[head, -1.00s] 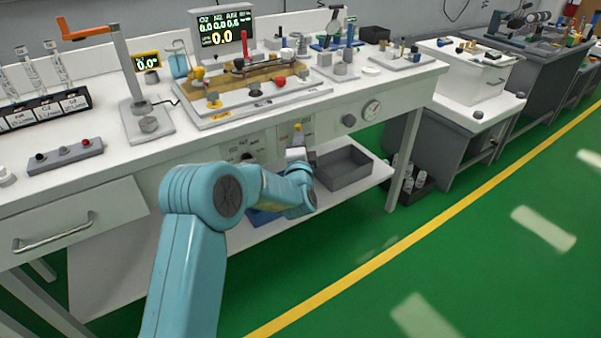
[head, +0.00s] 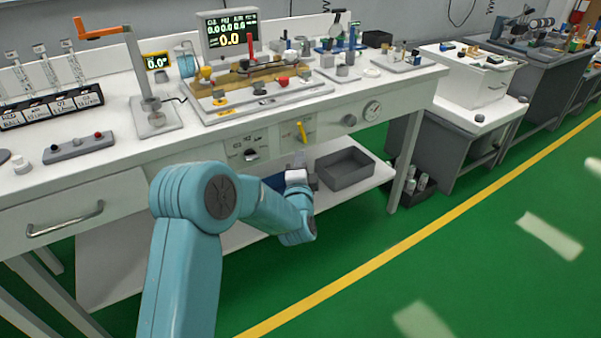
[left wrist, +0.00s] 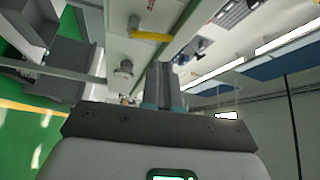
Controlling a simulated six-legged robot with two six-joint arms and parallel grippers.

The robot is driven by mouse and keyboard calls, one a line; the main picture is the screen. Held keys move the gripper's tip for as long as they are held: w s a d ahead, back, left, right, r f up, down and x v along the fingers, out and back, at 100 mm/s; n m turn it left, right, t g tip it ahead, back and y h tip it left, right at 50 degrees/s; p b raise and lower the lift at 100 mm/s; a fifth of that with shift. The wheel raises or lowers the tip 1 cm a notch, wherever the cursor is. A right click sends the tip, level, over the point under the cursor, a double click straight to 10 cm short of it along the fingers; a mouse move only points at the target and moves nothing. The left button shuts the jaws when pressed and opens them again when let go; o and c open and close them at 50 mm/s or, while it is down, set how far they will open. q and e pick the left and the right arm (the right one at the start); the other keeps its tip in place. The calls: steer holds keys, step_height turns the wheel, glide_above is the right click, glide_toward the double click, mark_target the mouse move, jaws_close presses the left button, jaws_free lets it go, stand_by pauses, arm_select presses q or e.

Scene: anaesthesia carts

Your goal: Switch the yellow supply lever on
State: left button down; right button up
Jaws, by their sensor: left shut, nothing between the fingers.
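The yellow supply lever (head: 301,131) is on the bench's front panel, its long side near upright and slightly tilted, lower end to the right. In the left wrist view the yellow lever (left wrist: 150,37) lies beyond the fingertips, up and to the left of them. My left gripper (head: 299,160) is below the lever in the head view, apart from it. Its fingers (left wrist: 163,80) are together, with nothing between them. My right gripper is in neither view.
A dark selector knob (head: 250,155) is left of the lever, a grey round knob (head: 349,120) and a gauge (head: 372,110) right of it. A grey bin (head: 345,170) stands on the lower shelf near my gripper. The green floor in front is clear.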

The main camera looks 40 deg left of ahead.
arm_select(q)
steer(key=shift+v, duration=1.95)
steer(key=shift+f, duration=0.1)
steer(key=shift+d, duration=0.1)
